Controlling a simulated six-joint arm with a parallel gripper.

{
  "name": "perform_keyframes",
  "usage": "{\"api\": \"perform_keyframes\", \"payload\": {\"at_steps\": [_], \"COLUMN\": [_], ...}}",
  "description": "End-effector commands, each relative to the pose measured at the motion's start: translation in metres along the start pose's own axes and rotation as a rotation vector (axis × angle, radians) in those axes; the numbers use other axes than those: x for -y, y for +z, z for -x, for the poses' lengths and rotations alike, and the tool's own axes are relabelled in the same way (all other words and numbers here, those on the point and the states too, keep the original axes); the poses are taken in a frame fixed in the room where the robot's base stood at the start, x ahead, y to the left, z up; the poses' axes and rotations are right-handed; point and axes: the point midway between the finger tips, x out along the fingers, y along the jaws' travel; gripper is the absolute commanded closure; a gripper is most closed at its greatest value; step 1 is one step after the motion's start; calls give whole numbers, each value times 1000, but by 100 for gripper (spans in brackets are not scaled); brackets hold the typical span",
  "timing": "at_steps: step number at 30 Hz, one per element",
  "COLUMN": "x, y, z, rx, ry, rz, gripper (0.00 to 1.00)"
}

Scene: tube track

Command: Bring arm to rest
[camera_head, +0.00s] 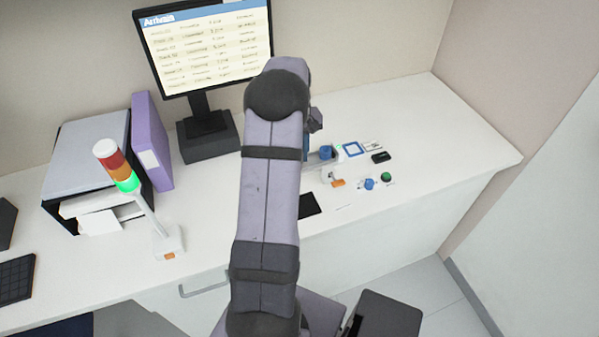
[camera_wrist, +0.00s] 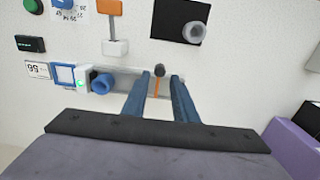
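My gripper (camera_wrist: 163,77) has its two blue fingers apart with a visible gap between them. They point at the white desk near a grey track (camera_wrist: 127,82). A dark round knob (camera_wrist: 160,71) and a thin orange line show between the fingertips; I cannot tell whether they touch. A blue ring-shaped piece (camera_wrist: 103,83) sits on the track left of the fingers, beside a small green light (camera_wrist: 79,84). In the head view my arm hides the gripper, while the track's blue piece (camera_head: 326,152) shows just right of the arm.
An orange-topped switch (camera_head: 338,182), blue knob (camera_head: 370,184), green button (camera_head: 386,177) and black device (camera_head: 381,156) lie nearby. A monitor (camera_head: 207,45), purple binder (camera_head: 151,140) and green-lit signal tower (camera_head: 125,180) stand left. The desk's right end is clear.

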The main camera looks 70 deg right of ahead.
Motion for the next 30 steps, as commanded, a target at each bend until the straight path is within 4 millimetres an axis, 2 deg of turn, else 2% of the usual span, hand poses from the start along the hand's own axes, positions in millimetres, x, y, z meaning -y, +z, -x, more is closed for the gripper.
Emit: {"api": "perform_keyframes", "payload": {"at_steps": [3, 17, 20, 23, 26, 30], "x": [0, 0, 15, 45, 92, 178], "y": [0, 0, -2, -4, -1, 20], "z": [6, 5, 8, 13, 21, 32], "rx": [0, 0, -1, -2, -1, -2], "ry": [0, 0, 0, 1, 0, 1], "rz": [0, 0, 20, 59, 120, 237], "gripper": [74, 74, 74, 74, 74, 74]}}
